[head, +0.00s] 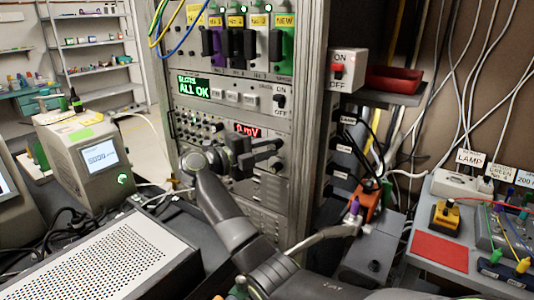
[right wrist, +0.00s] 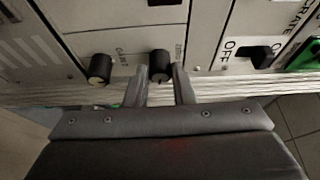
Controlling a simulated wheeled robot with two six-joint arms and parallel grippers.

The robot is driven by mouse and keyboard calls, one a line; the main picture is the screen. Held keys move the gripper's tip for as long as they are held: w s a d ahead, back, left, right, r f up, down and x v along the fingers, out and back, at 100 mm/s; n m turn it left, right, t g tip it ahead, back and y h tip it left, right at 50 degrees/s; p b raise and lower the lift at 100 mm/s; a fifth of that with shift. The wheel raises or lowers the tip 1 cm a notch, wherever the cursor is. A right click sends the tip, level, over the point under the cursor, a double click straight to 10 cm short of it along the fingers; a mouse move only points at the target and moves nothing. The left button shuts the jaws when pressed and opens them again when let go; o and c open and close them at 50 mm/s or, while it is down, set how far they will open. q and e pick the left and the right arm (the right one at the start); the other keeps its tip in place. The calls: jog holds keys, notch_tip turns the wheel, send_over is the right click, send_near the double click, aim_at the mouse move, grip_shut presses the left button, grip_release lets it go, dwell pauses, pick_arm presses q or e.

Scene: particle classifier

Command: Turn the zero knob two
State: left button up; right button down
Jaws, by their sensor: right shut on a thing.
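A small black round knob (right wrist: 160,62) sits on the grey panel in the right wrist view, with a small label beside it that I cannot read clearly. My right gripper (right wrist: 162,82) is shut on this knob, one finger on each side. In the head view my right gripper (head: 279,152) reaches the rack's panel, just right of the red "0 mV" display (head: 247,130); the arm and fingers hide the knob there. My left gripper is not in view.
A second black knob (right wrist: 100,68) stands left of the held one. An ON/OFF switch (head: 279,97) is above the gripper on the rack. A perforated metal box (head: 110,262) lies lower left. A cluttered bench with a red pad (head: 440,250) is at right.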

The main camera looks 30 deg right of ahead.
jog(key=shift+m, duration=0.3)
jog(key=c, duration=1.2)
grip_release()
jog(key=shift+c, duration=0.2)
jog(key=a+b, duration=0.3)
jog(key=a, duration=1.4)
jog(key=shift+a+b, duration=0.25)
jog(key=shift+b, duration=0.15)
